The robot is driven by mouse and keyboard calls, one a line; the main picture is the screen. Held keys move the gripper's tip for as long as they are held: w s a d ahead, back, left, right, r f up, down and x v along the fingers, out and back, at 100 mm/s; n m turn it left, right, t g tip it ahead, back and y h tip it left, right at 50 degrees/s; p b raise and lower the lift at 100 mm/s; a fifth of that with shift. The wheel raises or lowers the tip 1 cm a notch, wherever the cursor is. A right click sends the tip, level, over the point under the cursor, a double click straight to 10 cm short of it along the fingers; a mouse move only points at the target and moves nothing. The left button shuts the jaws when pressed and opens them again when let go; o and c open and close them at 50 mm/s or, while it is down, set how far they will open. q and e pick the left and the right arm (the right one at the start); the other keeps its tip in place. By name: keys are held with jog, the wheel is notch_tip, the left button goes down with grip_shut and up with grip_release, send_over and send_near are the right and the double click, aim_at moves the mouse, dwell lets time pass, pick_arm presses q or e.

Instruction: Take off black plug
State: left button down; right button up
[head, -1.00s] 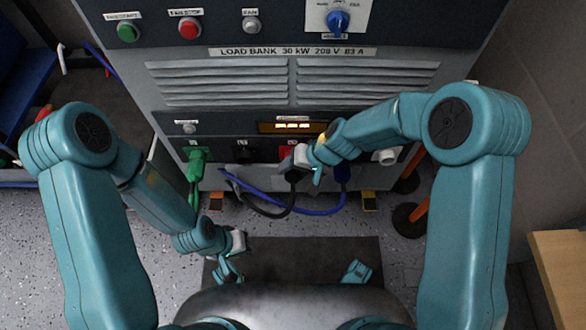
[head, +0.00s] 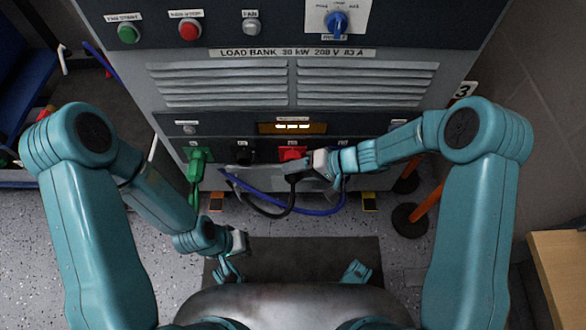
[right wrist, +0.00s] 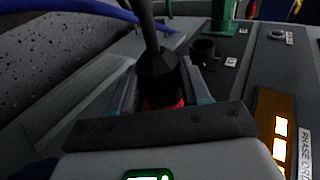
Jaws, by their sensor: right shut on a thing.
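The black plug (right wrist: 158,72) is in the right wrist view, between the two fingers of my right gripper (right wrist: 163,85). Its black cable rises from it there. Red shows at the plug's base, by the red socket (head: 292,153) on the load bank's lower panel. I cannot tell whether the plug is fully seated. In the head view my right gripper (head: 298,166) is at the red socket, coming from the right, and hides most of the plug. My left gripper (head: 237,242) hangs low, away from the panel; its fingers are unclear.
A green plug (head: 198,156) sits at the panel's left, with an empty-looking black socket (head: 243,155) beside it. A blue cable (head: 310,210) and the black cable (head: 270,213) loop below the panel. An orange post (head: 426,207) on a black base stands at right.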

jog(key=shift+a+r+h+p, duration=0.15)
jog(key=shift+r+h+p, duration=0.1)
jog(key=shift+h+p, duration=0.85)
jog(key=h+p, duration=0.1)
jog(key=p, duration=0.2)
jog(key=shift+a+h, duration=0.1)
jog(key=shift+h, duration=0.3)
jog(key=h+p, duration=0.1)
jog(key=p, duration=0.3)
jog(key=shift+r, duration=0.1)
jog(key=p, duration=0.3)
jog(key=h+p, duration=0.1)
jog(key=p, duration=0.2)
jog(key=shift+w+r+p, duration=0.1)
jog(key=shift+w+p, duration=0.15)
jog(key=shift+p, duration=0.1)
jog(key=shift+s+n+p, duration=0.1)
jog(key=shift+n+p, duration=0.2)
jog(key=shift+p, duration=1.65)
